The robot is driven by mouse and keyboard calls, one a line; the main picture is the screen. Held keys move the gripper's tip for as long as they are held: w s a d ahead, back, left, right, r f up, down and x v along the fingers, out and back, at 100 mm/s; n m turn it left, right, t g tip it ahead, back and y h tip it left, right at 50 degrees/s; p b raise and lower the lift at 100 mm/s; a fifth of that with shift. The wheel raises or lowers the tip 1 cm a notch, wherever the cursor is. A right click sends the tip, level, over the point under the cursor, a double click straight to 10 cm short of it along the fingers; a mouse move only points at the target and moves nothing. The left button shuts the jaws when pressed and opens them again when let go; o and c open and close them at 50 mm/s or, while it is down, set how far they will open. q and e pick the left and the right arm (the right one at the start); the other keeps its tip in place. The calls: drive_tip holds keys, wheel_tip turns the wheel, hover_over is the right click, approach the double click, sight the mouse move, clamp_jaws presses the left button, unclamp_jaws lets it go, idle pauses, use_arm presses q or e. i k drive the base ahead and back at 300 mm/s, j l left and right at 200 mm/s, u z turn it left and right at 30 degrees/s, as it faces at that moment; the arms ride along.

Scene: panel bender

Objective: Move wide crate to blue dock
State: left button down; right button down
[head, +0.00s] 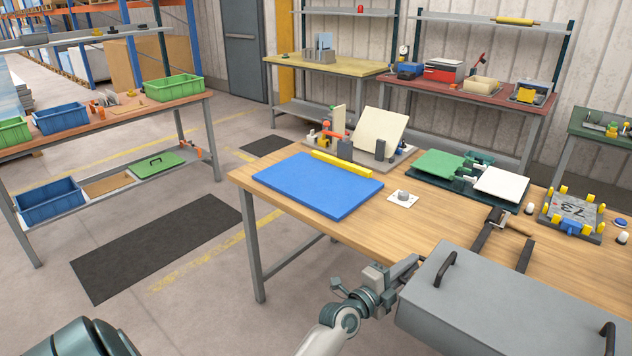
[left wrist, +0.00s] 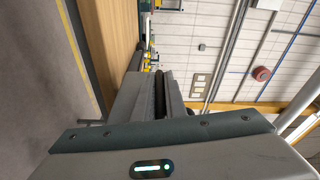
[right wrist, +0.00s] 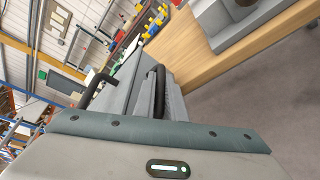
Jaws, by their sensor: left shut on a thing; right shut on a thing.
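The wide crate (head: 510,305) is a grey closed box with black handles on top, at the lower right of the head view, over the table's near edge. Whether it touches the tabletop is unclear. The blue dock (head: 318,183) is a flat blue mat at the table's left end, apart from the crate. My left gripper (head: 405,270) is at the crate's left end; the left wrist view shows its fingers around a dark bar (left wrist: 175,95). My right gripper (right wrist: 160,100) is outside the head view; its wrist view shows it closed around a dark bar. A black handle (right wrist: 95,88) stands beside it.
A yellow bar (head: 342,164) lies along the dock's back edge. A small white plate with a knob (head: 403,198) is right of the dock. Dark rails (head: 487,230) lie behind the crate. Green and white panels (head: 500,184) and a numbered fixture (head: 572,212) stand farther right.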

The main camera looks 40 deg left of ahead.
sight(317, 178)
drive_tip(key=j, duration=4.25)
drive_tip(key=i+l, duration=0.1)
drive_tip(key=i, duration=0.35)
drive_tip(key=i+l, duration=0.15)
drive_tip(key=i, duration=0.35)
